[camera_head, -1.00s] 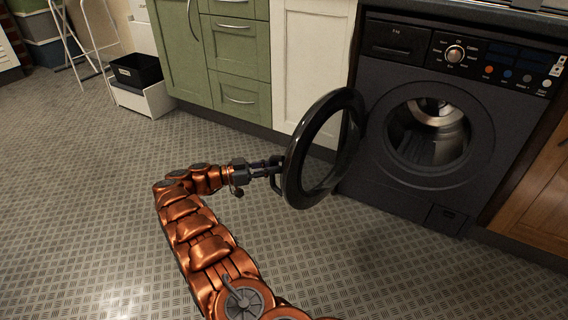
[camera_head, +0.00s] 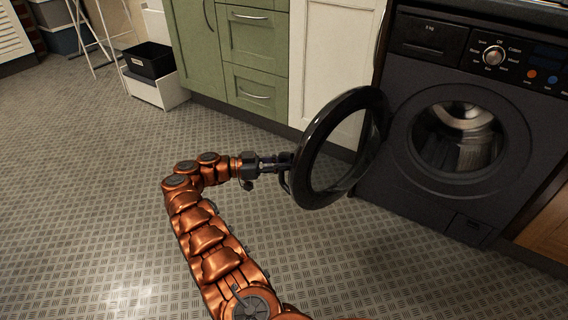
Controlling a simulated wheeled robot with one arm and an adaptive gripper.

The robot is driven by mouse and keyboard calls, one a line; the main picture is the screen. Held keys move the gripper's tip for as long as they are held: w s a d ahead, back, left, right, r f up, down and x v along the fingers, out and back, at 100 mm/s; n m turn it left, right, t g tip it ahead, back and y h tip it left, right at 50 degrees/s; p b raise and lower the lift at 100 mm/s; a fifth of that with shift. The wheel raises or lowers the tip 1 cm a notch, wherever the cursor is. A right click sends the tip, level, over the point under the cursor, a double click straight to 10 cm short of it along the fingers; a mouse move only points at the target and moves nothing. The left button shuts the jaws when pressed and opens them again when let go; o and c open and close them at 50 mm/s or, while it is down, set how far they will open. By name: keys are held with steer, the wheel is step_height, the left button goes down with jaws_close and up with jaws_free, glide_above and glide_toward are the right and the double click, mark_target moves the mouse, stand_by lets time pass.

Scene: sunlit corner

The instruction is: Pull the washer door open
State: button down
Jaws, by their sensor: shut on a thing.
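The black washer (camera_head: 415,185) stands at the right, with its round drum opening (camera_head: 462,140) exposed. Its round black door (camera_head: 309,140) stands wide open, swung out to the left of the opening, and shows as a tilted ring. My gripper (camera_head: 284,163) is at the door's outer left edge, shut on the door's handle. The fingertips and handle are small and dark, so the exact grip is partly hidden.
A white cabinet (camera_head: 335,60) and green drawers (camera_head: 255,55) stand behind the door. A black bin on a white box (camera_head: 160,94) and a folding rack (camera_head: 100,35) are at the back left. The patterned floor (camera_head: 90,180) at left is clear.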

steer(key=shift+r, duration=0.1)
steer(key=c, duration=1.1)
jaws_free()
steer(key=shift+c, duration=0.2)
steer(key=shift+o, duration=0.3)
steer(key=shift+s+a, duration=0.1)
steer(key=shift+a, duration=0.1)
